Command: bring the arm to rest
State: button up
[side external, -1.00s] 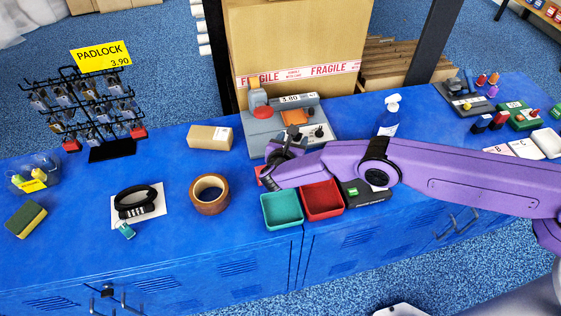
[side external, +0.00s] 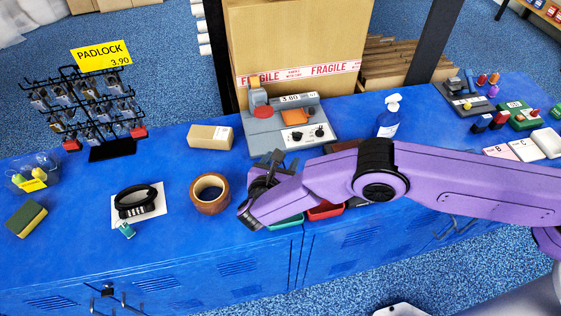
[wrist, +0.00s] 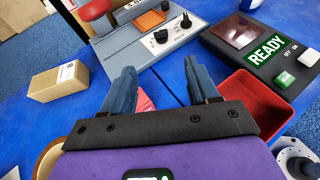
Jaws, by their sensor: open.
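My gripper (side external: 268,165) is at the end of my purple arm, above the blue counter (side external: 165,235), between the tape roll and the grey machine. In the wrist view, its two grey-blue fingers (wrist: 160,72) stand wide apart with nothing held between them. A small red item (wrist: 144,101) shows beyond and below the fingers, partly hidden. My arm covers most of the teal tray (side external: 287,222) and the red tray (side external: 325,211) in the side view.
The grey machine (side external: 262,129) with knobs stands behind my gripper. A brown tape roll (side external: 210,204) and a small carton (side external: 210,137) lie to the left. A spray bottle (side external: 388,118) stands behind my arm. A READY box (wrist: 265,47) sits right in the wrist view.

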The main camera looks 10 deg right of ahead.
dwell(0.4)
jog(key=s+d+r+m+g+y, duration=0.1)
jog(key=s+d+r+m+g, duration=0.35)
jog(key=d+r, duration=0.4)
jog(key=s+d+r+m+g+y, duration=0.1)
jog(key=s+d+r+m+g, duration=0.3)
jog(key=d+r, duration=0.5)
jog(key=s+d+r+m+g+y, duration=0.1)
jog(key=s+d+m, duration=0.3)
jog(key=s+d, duration=0.5)
jog(key=s+d+r+m+g+y, duration=0.2)
jog(key=s+d+r+m+y, duration=0.2)
jog(key=s+d, duration=0.6)
jog(key=s+m, duration=0.1)
jog(key=s, duration=0.2)
jog(key=shift+s+r, duration=0.25)
jog(key=shift+r, duration=0.1)
